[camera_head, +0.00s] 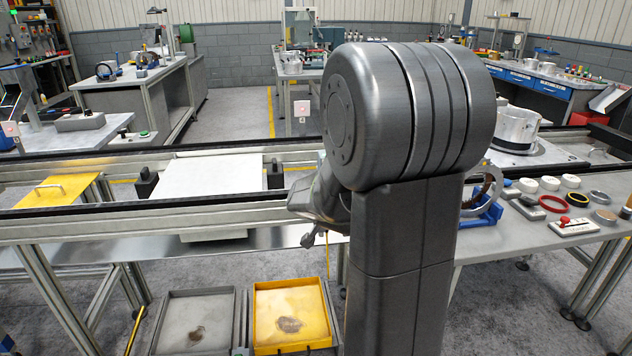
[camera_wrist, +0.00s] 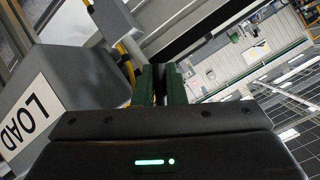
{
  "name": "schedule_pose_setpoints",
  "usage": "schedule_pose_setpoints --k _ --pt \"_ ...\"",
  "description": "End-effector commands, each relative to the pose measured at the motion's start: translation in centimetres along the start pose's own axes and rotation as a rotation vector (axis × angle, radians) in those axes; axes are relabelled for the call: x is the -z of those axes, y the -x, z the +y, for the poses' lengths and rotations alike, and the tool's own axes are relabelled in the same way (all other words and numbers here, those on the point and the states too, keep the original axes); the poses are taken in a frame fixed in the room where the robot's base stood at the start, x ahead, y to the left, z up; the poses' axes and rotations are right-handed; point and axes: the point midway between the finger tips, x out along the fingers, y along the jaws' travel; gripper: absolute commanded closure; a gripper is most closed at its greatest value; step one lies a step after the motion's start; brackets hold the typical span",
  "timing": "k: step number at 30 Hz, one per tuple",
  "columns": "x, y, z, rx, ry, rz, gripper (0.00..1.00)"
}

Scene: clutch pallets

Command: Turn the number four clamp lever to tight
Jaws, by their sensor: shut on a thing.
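My gripper (camera_wrist: 161,85) shows in the wrist view with its two dark green fingers close together. It is shut on a narrow dark thing between them, which looks like a clamp lever. The fingers hide most of it, and no number four mark shows. The lever's angle cannot be told. In the head view my own arm hides the gripper and whatever it holds. A small grey part with a knob (camera_head: 312,238) shows just below the arm there; I cannot tell what it is.
A grey block with a LOAD label (camera_wrist: 26,118) stands left of my gripper in the wrist view. A conveyor with dark rails (camera_head: 100,225) crosses the head view, bearing a white plate (camera_head: 210,177) and a yellow plate (camera_head: 55,190). Grey (camera_head: 160,345) and yellow (camera_head: 328,300) trays sit below.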

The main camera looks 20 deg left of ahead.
Motion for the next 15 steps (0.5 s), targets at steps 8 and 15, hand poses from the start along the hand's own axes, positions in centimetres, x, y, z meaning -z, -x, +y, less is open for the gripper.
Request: schedule_pose_setpoints --k 8,15 --pt "0.57 0.28 0.10 -0.060 0.130 0.025 1.00" --pt "0.59 0.15 0.64 -0.111 0.246 0.052 1.00"
